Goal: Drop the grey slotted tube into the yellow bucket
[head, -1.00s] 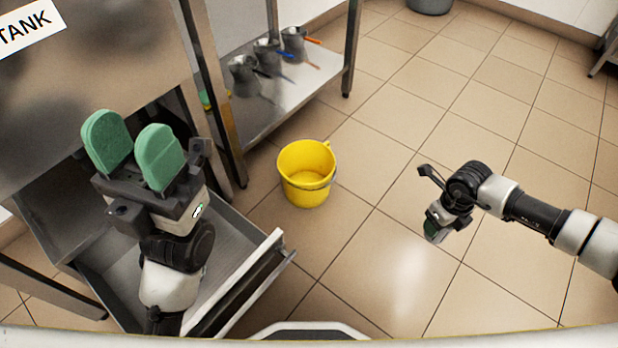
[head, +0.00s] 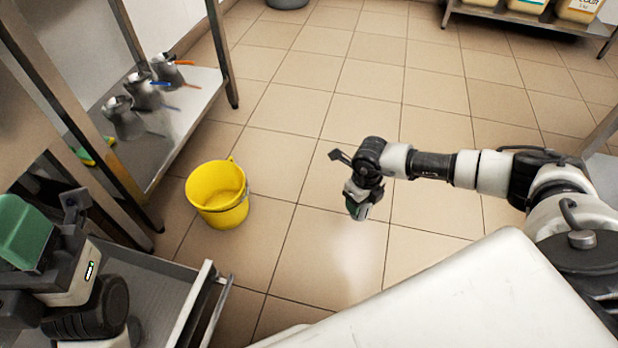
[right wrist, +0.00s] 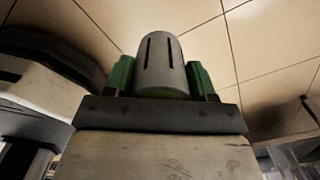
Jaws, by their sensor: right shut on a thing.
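The grey slotted tube (right wrist: 161,66) is held between the green pads of my right gripper (right wrist: 161,78) in the right wrist view, with two dark slots showing. In the head view my right gripper (head: 358,208) hangs pointing down over the floor, right of the bucket and apart from it; the tube cannot be made out there. The yellow bucket (head: 217,195) stands upright on the tiles, its open top showing. My left gripper (head: 22,232) is at the left edge, partly cut off, with one green pad in view; its opening cannot be judged.
An open steel drawer (head: 150,285) lies below my left arm, near the bucket. A steel shelf (head: 185,115) behind holds several metal jugs (head: 122,118). A low rack (head: 530,18) with tubs stands at the far right. The floor between bucket and right gripper is clear.

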